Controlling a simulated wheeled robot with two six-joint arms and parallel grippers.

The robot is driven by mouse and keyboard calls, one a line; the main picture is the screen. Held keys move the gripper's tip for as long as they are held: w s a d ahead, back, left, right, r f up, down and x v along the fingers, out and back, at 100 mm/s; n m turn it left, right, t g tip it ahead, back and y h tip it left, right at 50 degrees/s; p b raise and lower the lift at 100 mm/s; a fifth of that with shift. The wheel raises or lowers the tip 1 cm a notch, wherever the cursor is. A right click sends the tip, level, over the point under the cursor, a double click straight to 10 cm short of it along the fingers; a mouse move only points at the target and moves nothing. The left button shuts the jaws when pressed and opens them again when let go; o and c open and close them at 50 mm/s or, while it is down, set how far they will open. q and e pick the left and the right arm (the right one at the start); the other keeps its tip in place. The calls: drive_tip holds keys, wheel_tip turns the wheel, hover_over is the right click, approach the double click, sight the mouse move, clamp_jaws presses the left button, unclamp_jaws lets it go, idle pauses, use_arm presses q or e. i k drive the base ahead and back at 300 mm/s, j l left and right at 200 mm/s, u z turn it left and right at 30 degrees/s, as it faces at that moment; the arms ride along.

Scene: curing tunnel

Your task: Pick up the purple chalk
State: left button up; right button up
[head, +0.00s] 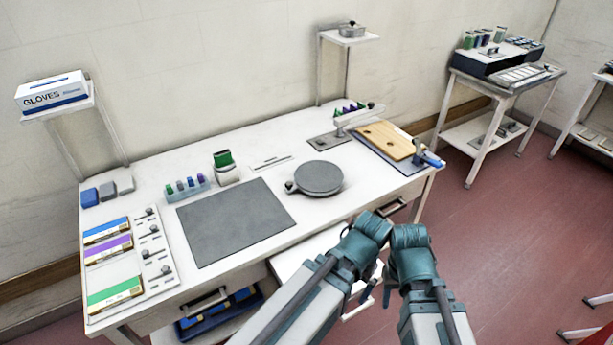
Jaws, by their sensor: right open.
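Small purple pieces that could be chalk stand in two places in the head view. One purple piece (191,182) is in a clear rack (187,190) with blue and green pieces, behind the grey mat. Another purple piece (361,106) stands among coloured points in a holder at the back right. I cannot tell which is the chalk. My right gripper (377,293) is partly visible between my arms, low before the table's front edge. It is open, apart from both purple pieces. My left gripper is hidden by my own arm.
A white worktable holds a grey mat (236,221), a round grey plate (318,178), a wooden board (385,139) and a colour-striped panel (110,244) at left. A glove box (51,91) sits on a raised shelf. An open drawer (300,262) juts out near my arms.

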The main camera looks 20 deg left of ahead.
sight(201, 175)
drive_tip(key=k+j+u, duration=0.1)
drive_tip(key=u, duration=0.3)
drive_tip(key=k+j+u, duration=0.1)
drive_tip(key=j+u, duration=0.4)
drive_tip(key=u, duration=0.3)
